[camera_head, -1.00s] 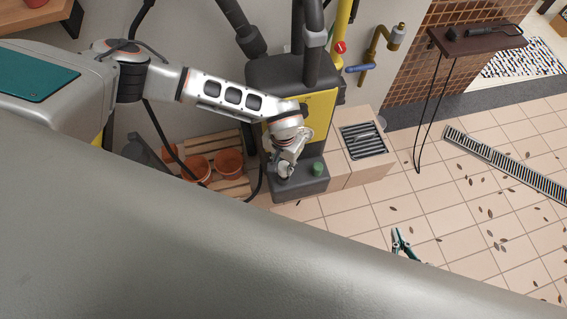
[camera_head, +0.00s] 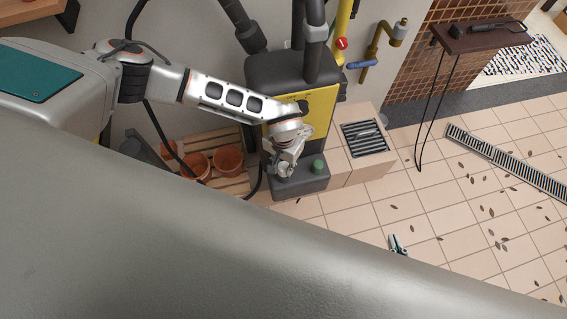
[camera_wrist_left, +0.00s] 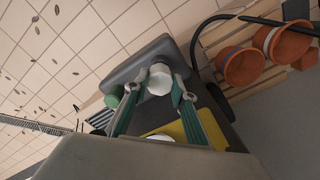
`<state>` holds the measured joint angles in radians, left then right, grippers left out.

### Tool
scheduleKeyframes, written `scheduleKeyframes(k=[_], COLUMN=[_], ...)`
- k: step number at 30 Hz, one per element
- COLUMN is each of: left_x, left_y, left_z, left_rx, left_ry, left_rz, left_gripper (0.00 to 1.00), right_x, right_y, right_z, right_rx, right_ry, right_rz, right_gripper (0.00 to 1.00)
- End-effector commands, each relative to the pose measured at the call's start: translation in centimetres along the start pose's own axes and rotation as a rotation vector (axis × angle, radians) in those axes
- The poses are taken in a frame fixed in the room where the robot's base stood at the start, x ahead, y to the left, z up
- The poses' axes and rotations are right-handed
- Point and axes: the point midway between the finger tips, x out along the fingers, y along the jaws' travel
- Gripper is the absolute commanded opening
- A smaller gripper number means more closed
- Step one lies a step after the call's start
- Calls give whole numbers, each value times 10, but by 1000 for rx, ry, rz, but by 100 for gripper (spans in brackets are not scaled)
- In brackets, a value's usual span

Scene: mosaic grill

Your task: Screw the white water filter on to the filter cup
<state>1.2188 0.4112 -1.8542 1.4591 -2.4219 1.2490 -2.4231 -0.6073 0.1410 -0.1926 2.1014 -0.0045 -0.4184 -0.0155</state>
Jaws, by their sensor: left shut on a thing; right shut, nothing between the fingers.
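The white water filter (camera_wrist_left: 159,79) is a rounded white piece between the teal fingertips in the left wrist view. My left gripper (camera_wrist_left: 156,92) is shut on it, above the dark grey base (camera_wrist_left: 150,58) of the yellow machine. In the head view my left gripper (camera_head: 282,169) is at the left part of that base, and the filter is mostly hidden by it. I cannot make out the filter cup or whether the filter touches it. My right gripper (camera_head: 398,244) is shut and empty over the tiled floor, partly hidden by my own body.
A green cap (camera_head: 317,167) stands on the base to the right of my left gripper. Terracotta pots (camera_head: 229,160) stand on a wooden pallet to the left. A brown shelf (camera_head: 478,40) and open tiled floor are at right.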

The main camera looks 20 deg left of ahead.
Motion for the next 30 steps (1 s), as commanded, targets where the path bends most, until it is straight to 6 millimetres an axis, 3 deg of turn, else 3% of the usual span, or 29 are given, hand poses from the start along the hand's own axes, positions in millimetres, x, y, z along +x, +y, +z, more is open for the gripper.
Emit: scheduleKeyframes(k=[17,18,19,30], left_x=[14,13,13,11], left_y=[0,0,0,0], left_z=[0,0,0,0], left_rx=[1,1,0,0], left_ry=[-1,0,0,0], left_rz=[0,0,0,0], left_gripper=[0,36,43,45], right_x=[5,5,4,2], right_y=[0,1,1,-3], right_z=[5,4,5,9], right_rx=[-5,-7,-7,-2], right_ry=[-2,-2,-3,-11], right_rz=[-2,-2,-2,-6], right_gripper=[0,0,0,0])
